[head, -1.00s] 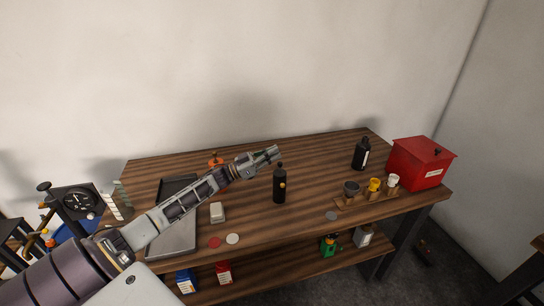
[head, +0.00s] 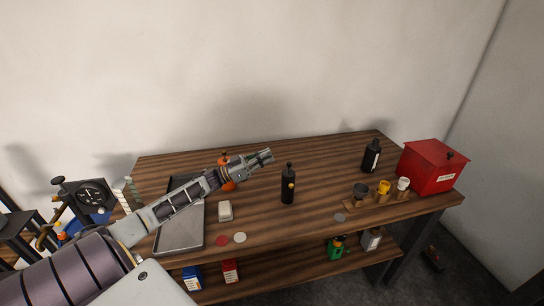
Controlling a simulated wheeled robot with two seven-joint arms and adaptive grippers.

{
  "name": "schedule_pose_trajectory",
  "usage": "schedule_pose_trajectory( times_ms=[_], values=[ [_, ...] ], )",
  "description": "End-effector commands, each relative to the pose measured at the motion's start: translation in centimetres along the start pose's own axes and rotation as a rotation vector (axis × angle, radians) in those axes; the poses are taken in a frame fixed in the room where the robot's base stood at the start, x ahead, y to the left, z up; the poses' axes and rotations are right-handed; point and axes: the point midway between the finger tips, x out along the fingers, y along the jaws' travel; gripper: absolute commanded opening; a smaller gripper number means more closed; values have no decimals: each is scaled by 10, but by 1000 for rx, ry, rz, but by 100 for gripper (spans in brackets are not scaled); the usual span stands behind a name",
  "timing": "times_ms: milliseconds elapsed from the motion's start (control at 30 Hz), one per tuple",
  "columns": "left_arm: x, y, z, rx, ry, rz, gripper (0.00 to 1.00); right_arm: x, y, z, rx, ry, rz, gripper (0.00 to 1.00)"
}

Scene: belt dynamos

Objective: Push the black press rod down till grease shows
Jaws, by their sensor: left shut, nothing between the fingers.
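A black cylinder (head: 288,190) stands upright near the middle of the wooden table, with a yellow spot on its side. A short black rod with a rounded knob (head: 289,166) sticks up from its top. Whether grease shows is too small to tell. My left gripper (head: 267,156) is shut and empty. It shows to the upper left of the knob, apart from it in the picture. My right gripper is not in view.
An orange thing (head: 226,184) stands partly behind my left gripper. A white block (head: 225,211), a grey tray (head: 178,236) and red and white discs lie left. A black bottle (head: 371,157), small cups on a wooden rack (head: 378,201) and a red box (head: 431,168) stand right.

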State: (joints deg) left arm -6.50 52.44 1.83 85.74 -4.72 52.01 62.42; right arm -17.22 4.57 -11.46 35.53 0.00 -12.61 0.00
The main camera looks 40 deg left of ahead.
Motion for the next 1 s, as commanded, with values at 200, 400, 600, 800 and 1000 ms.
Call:
schedule_pose_trajectory(
  times_ms=[200, 400, 600, 800, 1000],
  values=[
    [-19, 0, 1, -1, -1, 0, 0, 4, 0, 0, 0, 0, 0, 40],
    [-30, 0, 0, -1, 0, 0, 0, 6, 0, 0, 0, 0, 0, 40],
    [-34, 0, -1, 0, 1, 1, 0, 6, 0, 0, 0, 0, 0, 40],
    [-34, 0, -1, 0, 1, 1, 0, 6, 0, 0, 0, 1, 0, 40],
    [-34, 0, 0, 0, 1, 1, 0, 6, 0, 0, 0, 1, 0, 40]
  ],
)
